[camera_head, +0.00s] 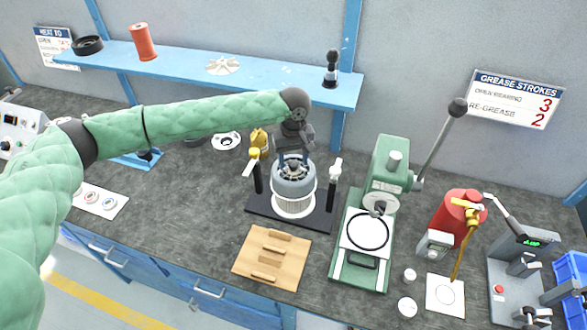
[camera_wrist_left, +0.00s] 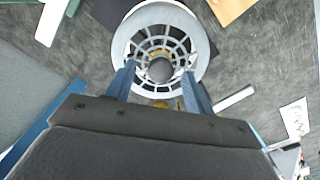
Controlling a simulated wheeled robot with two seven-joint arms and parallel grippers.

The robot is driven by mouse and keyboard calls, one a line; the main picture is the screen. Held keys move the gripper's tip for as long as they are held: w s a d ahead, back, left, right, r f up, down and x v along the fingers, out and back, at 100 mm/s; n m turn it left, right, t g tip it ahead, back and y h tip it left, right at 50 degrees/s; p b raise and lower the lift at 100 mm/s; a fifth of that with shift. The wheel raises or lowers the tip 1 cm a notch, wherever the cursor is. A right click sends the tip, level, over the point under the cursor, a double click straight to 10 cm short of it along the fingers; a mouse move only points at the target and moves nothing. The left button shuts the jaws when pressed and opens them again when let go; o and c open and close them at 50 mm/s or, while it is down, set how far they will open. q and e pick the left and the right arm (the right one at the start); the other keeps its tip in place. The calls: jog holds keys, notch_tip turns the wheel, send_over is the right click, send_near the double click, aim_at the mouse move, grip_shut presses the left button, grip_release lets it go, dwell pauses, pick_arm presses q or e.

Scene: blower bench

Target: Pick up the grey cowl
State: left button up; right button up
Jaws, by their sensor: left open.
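The grey cowl (camera_head: 292,187) is a round, dome-like part with a slotted grille on top. It sits on a white ribbed body on a black stand at the middle of the bench. In the left wrist view the cowl (camera_wrist_left: 122,48) shows from above as a pale grey ring with a spoked grille and a dark centre. My left gripper (camera_head: 293,160) points down right over the cowl, jaws open. In the left wrist view its two blue fingers (camera_wrist_left: 160,74) stand apart over the near part of the grille; contact cannot be told. My right gripper is not in view.
Two dark posts with clamps flank the cowl on the black stand (camera_head: 262,212). A green press (camera_head: 385,180) stands to the right, a slatted wooden board (camera_head: 287,247) in front. A red canister (camera_head: 455,215) is further right. A blue shelf (camera_head: 190,68) runs behind.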

pick_arm(q)
jog(key=shift+f, duration=0.25)
grip_shut()
jog(key=shift+r, duration=0.15)
